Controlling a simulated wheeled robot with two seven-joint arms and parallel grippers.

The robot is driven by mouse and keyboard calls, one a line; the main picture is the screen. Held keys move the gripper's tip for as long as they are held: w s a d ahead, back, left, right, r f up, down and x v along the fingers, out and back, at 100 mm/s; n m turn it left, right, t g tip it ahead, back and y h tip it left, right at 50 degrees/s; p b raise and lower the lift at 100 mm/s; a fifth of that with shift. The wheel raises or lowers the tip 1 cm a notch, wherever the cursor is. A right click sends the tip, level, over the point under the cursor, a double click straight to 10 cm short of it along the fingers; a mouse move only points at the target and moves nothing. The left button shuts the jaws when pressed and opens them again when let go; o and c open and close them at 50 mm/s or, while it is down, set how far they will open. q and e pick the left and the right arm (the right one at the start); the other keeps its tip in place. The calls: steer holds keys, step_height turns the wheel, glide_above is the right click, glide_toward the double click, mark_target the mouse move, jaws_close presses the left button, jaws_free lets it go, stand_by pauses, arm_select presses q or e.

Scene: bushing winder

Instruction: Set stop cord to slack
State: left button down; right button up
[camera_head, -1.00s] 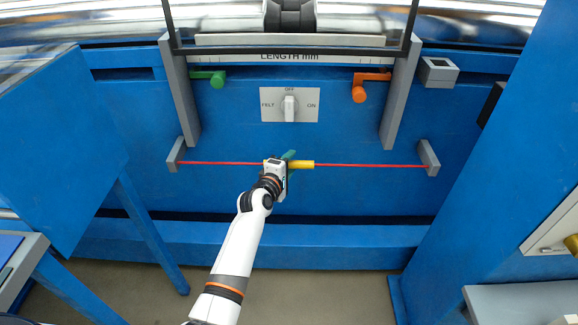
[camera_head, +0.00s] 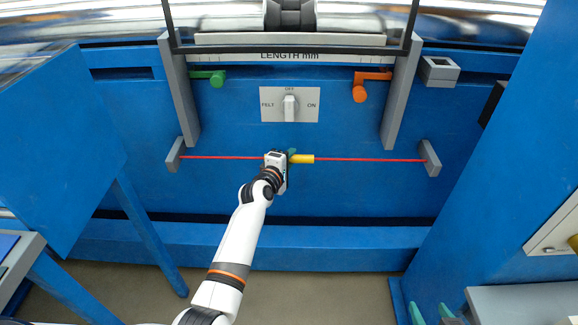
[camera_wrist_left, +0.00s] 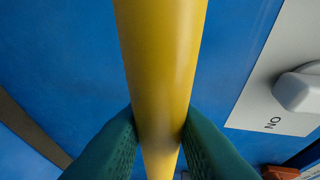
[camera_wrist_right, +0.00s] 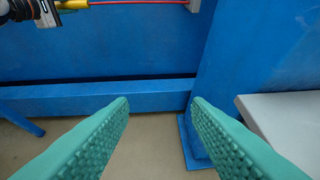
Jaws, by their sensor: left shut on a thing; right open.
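The red stop cord (camera_head: 365,160) runs nearly straight across the blue machine front between two grey brackets, the left one (camera_head: 174,155) and the right one (camera_head: 430,158). A yellow sleeve (camera_head: 303,159) sits at its middle. My left gripper (camera_head: 291,156) is at the sleeve; in the left wrist view its green fingers are shut on the yellow sleeve (camera_wrist_left: 162,60). My right gripper (camera_wrist_right: 160,103) is open and empty, low at the right, apart from the cord. Its fingertips show at the bottom edge of the head view (camera_head: 430,312).
A FELT/OFF/ON switch (camera_head: 289,106) is above the cord, its knob upright at OFF. A green lever (camera_head: 212,78) and an orange lever (camera_head: 362,88) flank it. Blue panels stand at left and right. A grey shelf (camera_wrist_right: 285,120) is right of my right gripper.

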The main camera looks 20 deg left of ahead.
arm_select(q)
steer(key=shift+w+a+r, duration=0.1)
steer(key=shift+w+a, duration=0.2)
steer(key=shift+w, duration=0.5)
arm_select(e)
steer(key=w+r+t, duration=0.1)
steer(key=a+r+t, duration=0.1)
steer(key=shift+w+r+y, duration=0.3)
steer(key=shift+w, duration=0.05)
arm_select(q)
steer(key=c, duration=1.6)
jaws_free()
steer(key=o, duration=0.4)
steer(key=shift+w, duration=0.2)
steer(key=shift+c, duration=0.2)
arm_select(e)
steer(key=shift+w, duration=0.15)
arm_select(q)
steer(key=shift+s, duration=0.15)
